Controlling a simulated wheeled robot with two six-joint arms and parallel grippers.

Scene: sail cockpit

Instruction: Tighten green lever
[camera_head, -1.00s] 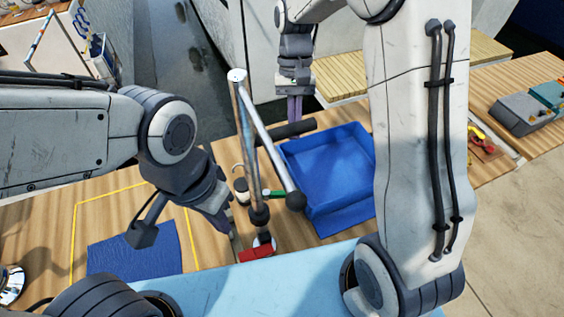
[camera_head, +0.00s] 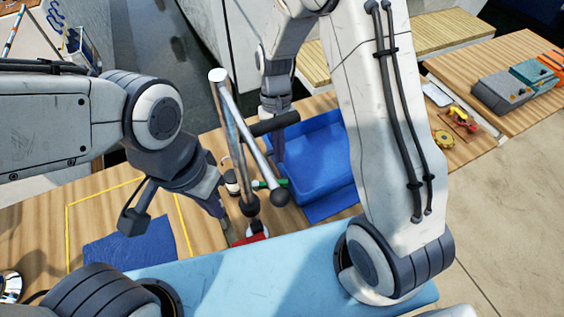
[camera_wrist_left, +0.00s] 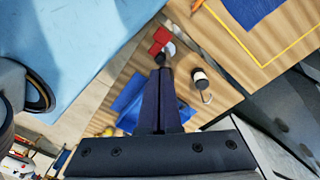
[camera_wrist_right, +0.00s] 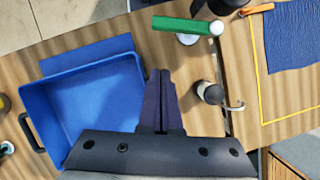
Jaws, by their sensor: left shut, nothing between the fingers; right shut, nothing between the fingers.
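The green lever (camera_wrist_right: 183,25) lies across its round silver base at the top of the right wrist view; in the head view the lever (camera_head: 268,184) shows beside the foot of the metal posts. My right gripper (camera_wrist_right: 159,72) is shut and empty, a little short of the lever; in the head view its fingers (camera_head: 277,140) point down behind the posts. My left gripper (camera_wrist_left: 161,72) is shut and empty, near the red lever (camera_wrist_left: 160,38). The red lever also shows in the head view (camera_head: 249,239), right of the left gripper's fingers (camera_head: 224,215).
A blue bin (camera_head: 325,165) stands right of the green lever. A tall metal handle (camera_head: 230,125) rises between my arms. A small hooked canister (camera_wrist_right: 210,93) stands near the right gripper. A blue cloth (camera_head: 130,243) lies inside a yellow outline at left.

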